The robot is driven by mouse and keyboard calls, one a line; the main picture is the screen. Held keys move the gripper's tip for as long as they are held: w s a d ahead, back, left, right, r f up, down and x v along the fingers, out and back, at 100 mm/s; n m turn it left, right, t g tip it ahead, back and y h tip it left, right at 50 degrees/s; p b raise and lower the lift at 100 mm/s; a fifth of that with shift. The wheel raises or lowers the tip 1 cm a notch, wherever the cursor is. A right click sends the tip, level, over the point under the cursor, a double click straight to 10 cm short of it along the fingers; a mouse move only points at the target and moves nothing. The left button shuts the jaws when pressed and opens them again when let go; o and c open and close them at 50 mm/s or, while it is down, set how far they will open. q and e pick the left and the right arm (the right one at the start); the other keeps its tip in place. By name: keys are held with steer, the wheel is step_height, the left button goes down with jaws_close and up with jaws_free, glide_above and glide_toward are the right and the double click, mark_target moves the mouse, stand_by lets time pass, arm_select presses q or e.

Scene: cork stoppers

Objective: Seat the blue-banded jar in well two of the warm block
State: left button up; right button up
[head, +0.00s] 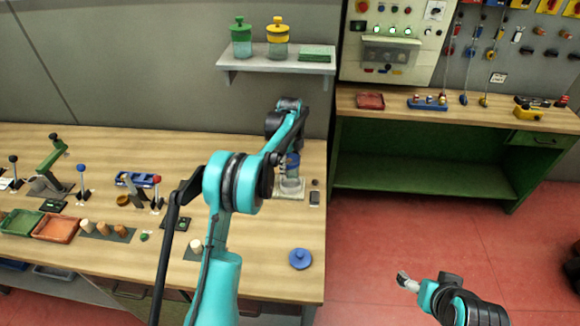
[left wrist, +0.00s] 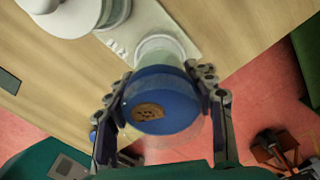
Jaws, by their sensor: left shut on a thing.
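The blue-banded jar (left wrist: 168,82) is between the fingers of my left gripper (left wrist: 164,100), which is shut on it. A brown cork (left wrist: 150,112) shows in its top. In the head view the jar (head: 292,165) is partly hidden by my left arm and is above the pale warm block (head: 290,193). In the left wrist view the jar's far end overlaps a round pale ring on the block (left wrist: 172,22); I cannot tell whether it is inside the well. Small markings on the block are beside it. My right gripper (head: 407,283) is over the red floor, away from the table.
A white round thing (left wrist: 75,15) stands beside the jar. A blue lid-like thing (head: 300,258) lies near the table's front right corner. Several corks (head: 103,228), trays (head: 55,228) and levers are at left. A shelf (head: 275,60) with green and yellow jars hangs behind.

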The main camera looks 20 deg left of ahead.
arm_select(q)
steer(key=shift+f+b, duration=1.7)
steer(key=shift+f, duration=0.85)
stand_by(1.0)
steer(key=shift+s+d+f, duration=0.1)
steer(key=shift+s+f, duration=0.05)
steer(key=shift+f, duration=0.15)
